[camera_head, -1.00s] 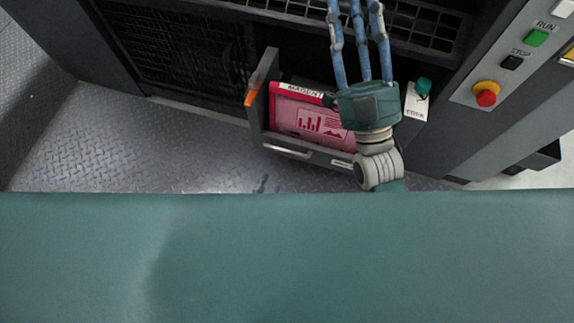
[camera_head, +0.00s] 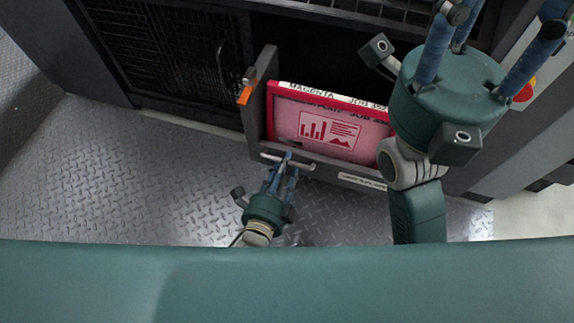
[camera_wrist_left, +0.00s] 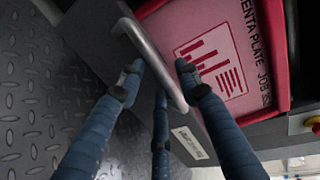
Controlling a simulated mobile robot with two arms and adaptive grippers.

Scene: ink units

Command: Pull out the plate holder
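The plate holder (camera_head: 258,108) is a dark grey tray-like unit standing partly out of the machine, with a magenta plate (camera_head: 330,130) in it. Its silver bar handle (camera_head: 300,166) is on the front; it also shows in the left wrist view (camera_wrist_left: 152,55). My left gripper (camera_head: 284,166) is at the handle. In the left wrist view its blue fingers (camera_wrist_left: 160,78) lie on both sides of the bar with their tips apart. My right gripper (camera_head: 493,40) is large in front of the holder's right end, with fingers spread upward and tips cut off by the top edge.
An orange latch-like piece (camera_head: 245,95) sticks out at the holder's left side. A black mesh panel (camera_head: 170,45) is to the left. The diamond-plate floor (camera_head: 130,180) in front is clear. A red button (camera_head: 525,92) shows partly behind my right gripper.

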